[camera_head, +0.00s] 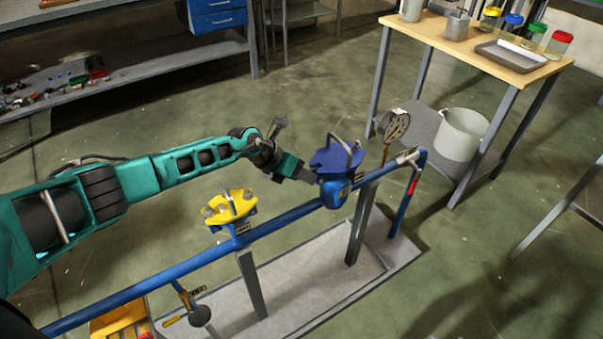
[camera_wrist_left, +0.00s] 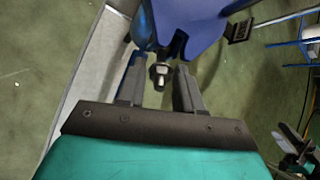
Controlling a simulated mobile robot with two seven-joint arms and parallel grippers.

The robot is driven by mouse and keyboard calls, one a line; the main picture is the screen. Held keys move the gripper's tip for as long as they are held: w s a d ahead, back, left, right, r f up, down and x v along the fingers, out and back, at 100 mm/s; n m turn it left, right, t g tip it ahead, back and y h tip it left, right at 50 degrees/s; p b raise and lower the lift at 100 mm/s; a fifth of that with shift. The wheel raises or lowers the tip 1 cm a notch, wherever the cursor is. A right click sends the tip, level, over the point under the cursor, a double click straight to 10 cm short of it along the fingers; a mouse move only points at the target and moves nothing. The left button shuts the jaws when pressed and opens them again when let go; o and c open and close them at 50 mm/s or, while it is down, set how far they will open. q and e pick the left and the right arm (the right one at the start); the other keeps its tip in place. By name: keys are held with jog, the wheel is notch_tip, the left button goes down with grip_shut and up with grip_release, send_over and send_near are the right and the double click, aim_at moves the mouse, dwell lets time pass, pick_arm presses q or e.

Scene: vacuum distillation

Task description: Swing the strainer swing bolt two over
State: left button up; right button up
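The strainer (camera_head: 335,191) is a blue body on the blue pipe, with a dark blue lobed cover (camera_head: 337,158) and a grey bail handle on top. My left gripper (camera_head: 312,177) reaches in from the left and its fingertips are beside the strainer's left edge. In the left wrist view, the two grey fingers (camera_wrist_left: 157,84) are apart. A swing bolt (camera_wrist_left: 160,72) with a metal nut shows between the fingertips, at a slot of the blue cover (camera_wrist_left: 190,25). Gaps show on both sides of it. Which numbered bolt it is cannot be told.
A yellow-topped fitting (camera_head: 230,207) stands on the same blue pipe (camera_head: 130,290), left of the strainer. A wooden table (camera_head: 470,52) with jars and a white bucket (camera_head: 461,134) are further right. A grey tray (camera_head: 300,300) lies below.

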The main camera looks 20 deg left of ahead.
pick_arm(q)
jog(key=shift+s+a+r, duration=0.15)
jog(key=shift+a+r, duration=0.05)
jog(key=shift+r, duration=0.1)
jog(key=p+v, duration=0.2)
jog(key=v, duration=1)
jog(key=shift+s, duration=0.1)
jog(key=shift+c, duration=0.3)
